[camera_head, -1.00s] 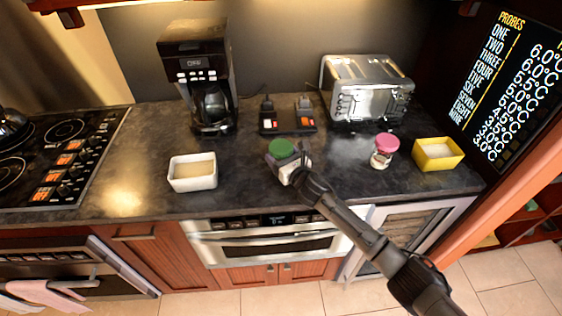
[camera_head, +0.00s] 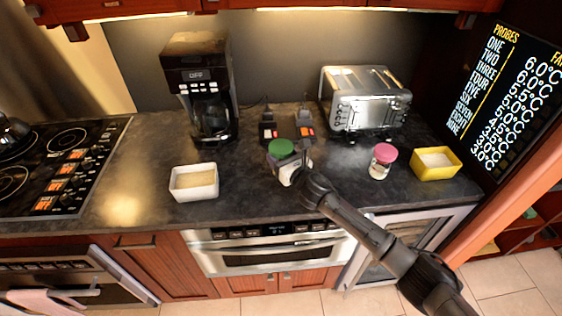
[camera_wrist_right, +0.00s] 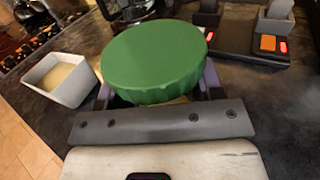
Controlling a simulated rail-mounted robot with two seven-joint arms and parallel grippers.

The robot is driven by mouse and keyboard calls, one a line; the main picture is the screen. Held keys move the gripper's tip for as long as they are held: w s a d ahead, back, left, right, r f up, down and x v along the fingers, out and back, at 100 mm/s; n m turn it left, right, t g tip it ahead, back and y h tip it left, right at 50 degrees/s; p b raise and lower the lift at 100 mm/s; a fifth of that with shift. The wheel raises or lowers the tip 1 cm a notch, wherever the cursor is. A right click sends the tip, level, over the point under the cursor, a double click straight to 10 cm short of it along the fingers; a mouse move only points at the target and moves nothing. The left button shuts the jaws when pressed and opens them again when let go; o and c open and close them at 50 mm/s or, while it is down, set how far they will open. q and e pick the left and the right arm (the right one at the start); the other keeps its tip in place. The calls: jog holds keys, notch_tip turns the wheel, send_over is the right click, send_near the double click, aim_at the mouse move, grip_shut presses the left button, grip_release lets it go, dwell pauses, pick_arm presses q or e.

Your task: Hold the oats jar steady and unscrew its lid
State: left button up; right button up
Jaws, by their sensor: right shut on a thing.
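A jar with a wide green lid (camera_head: 281,149) stands upright on the dark counter near its front edge. Its body is mostly hidden behind the gripper. I take it for the oats jar, but no label shows. My right gripper (camera_head: 288,166) is shut around the jar, below the lid. In the right wrist view the green lid (camera_wrist_right: 153,60) fills the middle, with a finger on either side just under its rim, and it sits on the jar. My left gripper is not in view.
A white tub (camera_head: 194,182) stands to the left. A pink-lidded jar (camera_head: 382,160) and a yellow tub (camera_head: 436,163) are to the right. A coffee maker (camera_head: 199,85), black scale-like devices (camera_head: 287,127) and a toaster (camera_head: 365,97) stand behind.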

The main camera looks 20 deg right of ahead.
jog(key=s+d+r+p, duration=0.2)
jog(key=s+d+r, duration=0.4)
jog(key=s+d, duration=0.2)
jog(key=shift+s+r, duration=0.15)
jog(key=shift+r, duration=0.15)
jog(key=o, duration=0.4)
jog(key=c, duration=0.7)
jog(key=shift+c, duration=0.2)
